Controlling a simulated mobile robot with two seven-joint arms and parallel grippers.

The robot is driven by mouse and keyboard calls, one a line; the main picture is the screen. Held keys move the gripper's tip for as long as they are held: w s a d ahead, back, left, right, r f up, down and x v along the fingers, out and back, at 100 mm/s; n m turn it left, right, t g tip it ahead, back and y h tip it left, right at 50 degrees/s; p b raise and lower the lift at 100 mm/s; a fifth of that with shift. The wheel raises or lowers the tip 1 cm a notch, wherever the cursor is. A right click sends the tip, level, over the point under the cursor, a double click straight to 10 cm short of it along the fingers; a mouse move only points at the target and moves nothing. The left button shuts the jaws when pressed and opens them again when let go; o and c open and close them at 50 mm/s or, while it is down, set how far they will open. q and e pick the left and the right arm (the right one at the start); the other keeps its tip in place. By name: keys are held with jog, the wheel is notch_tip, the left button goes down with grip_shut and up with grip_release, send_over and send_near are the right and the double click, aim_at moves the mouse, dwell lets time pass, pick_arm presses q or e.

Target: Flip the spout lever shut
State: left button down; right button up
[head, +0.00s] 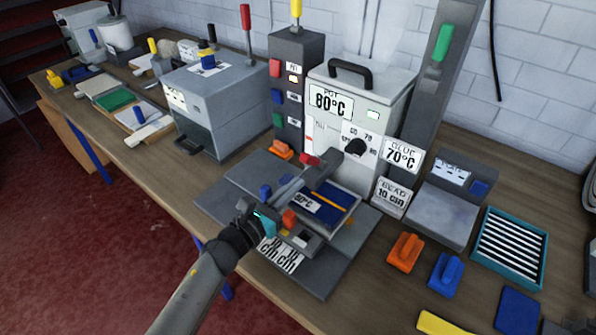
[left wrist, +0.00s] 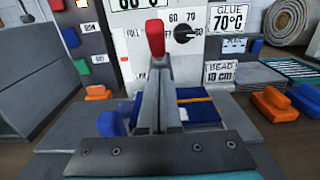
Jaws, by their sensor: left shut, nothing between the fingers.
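The spout lever has a red handle (head: 308,160) at the front of the pale glue pot (head: 392,97). In the left wrist view the red handle (left wrist: 155,38) stands roughly upright, just beyond my fingertips. My left gripper (head: 313,174) is shut and empty, reaching over the plate toward the spout, with its tips close to the lever. I cannot tell if they touch it. The fingers (left wrist: 155,75) hide the lower part of the lever and most of the spout in the left wrist view. My right gripper is not in view.
Under my gripper lies a grey plate (head: 340,262) with a blue 60°C block (head: 325,208). A blue knob (head: 265,190) stands close beside the fingers. A grey box (head: 215,105) is to the left. Orange (head: 405,252) and blue (head: 446,274) pieces lie to the right.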

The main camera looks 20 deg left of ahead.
aim_at(313, 161)
pick_arm(q)
jog(key=shift+w+d+r+p, duration=0.15)
jog(key=shift+w+r+p, duration=0.15)
jog(key=shift+w+r, duration=0.2)
jog(key=shift+w+d+r+p, duration=0.15)
jog(key=shift+w+r+p, duration=0.1)
jog(key=shift+w+r, duration=0.25)
jog(key=shift+s+r, duration=0.1)
jog(key=shift+r, duration=0.05)
jog(key=shift+r+g+p, duration=0.25)
jog(key=shift+g+p, duration=0.05)
jog(key=shift+p, duration=0.55)
